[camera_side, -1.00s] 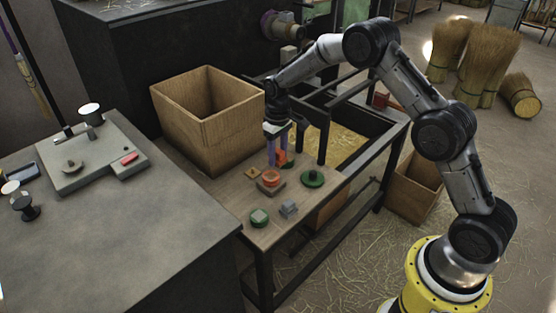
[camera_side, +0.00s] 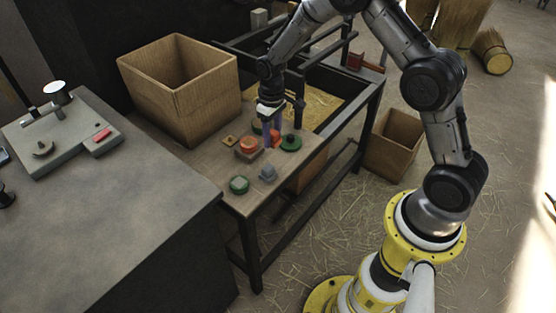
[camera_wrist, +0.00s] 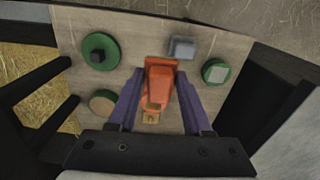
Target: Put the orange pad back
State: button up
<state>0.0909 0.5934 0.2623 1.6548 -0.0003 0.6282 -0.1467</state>
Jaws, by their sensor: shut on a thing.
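My gripper (camera_side: 270,138) points down over the wooden bench top, its purple fingers shut on the orange pad (camera_side: 276,136). In the wrist view the orange pad (camera_wrist: 159,82) fills the gap between the fingers. A round orange piece (camera_side: 248,144) on a grey base is just left of the fingers in the side view. In the wrist view the held pad hides most of what is beneath it. I cannot tell whether the pad touches anything below.
Around the gripper are a green disc (camera_side: 291,143), a grey block (camera_side: 268,173), a green-rimmed piece (camera_side: 239,185) and a small yellowish square (camera_side: 229,141). A tall wooden box (camera_side: 190,105) stands behind left. Dark frame bars (camera_side: 300,95) rise close behind the gripper.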

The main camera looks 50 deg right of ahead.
jog(key=s+r, duration=0.2)
jog(key=s, duration=1.3)
send_over(282, 164)
jog(key=shift+m, duration=0.3)
notch_tip(282, 164, down, 9)
jog(key=shift+s+f, duration=0.1)
jog(key=shift+s, duration=0.05)
jog(key=shift+f, duration=1.55)
jog(key=shift+f, duration=0.15)
jog(key=o, duration=1.2)
